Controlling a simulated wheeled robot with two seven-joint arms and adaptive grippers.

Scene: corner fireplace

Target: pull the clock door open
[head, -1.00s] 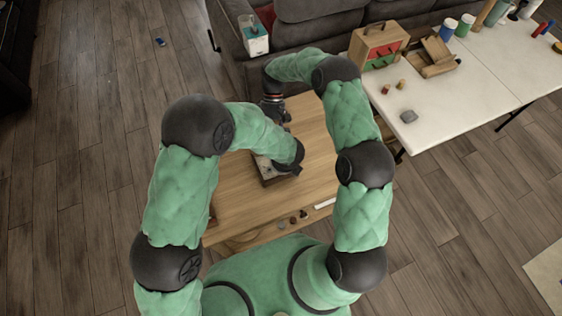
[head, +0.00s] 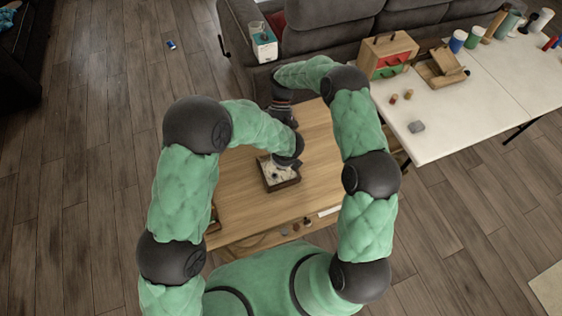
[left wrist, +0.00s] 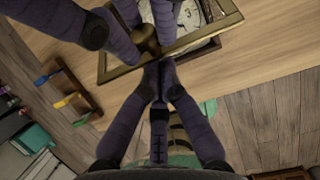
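The clock (head: 281,187) lies face up on the wooden table in the head view, its dark casing around a pale face. In the left wrist view its brass-framed door (left wrist: 193,40) stands at an angle to the casing, slightly apart, with a round brass knob (left wrist: 146,40) near one edge. My left gripper (left wrist: 160,70) has its fingers drawn together against or just under the door's frame edge by the knob; I cannot tell whether they touch it. Purple finger shapes also show around the glass. My right gripper (head: 281,112) is beyond the clock, its fingers unclear.
The wooden table (head: 235,195) has small objects near its front edge. A white table (head: 470,115) with boxes and jars stands at the right, and a grey sofa (head: 330,30) lies behind. Floor at the left is open.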

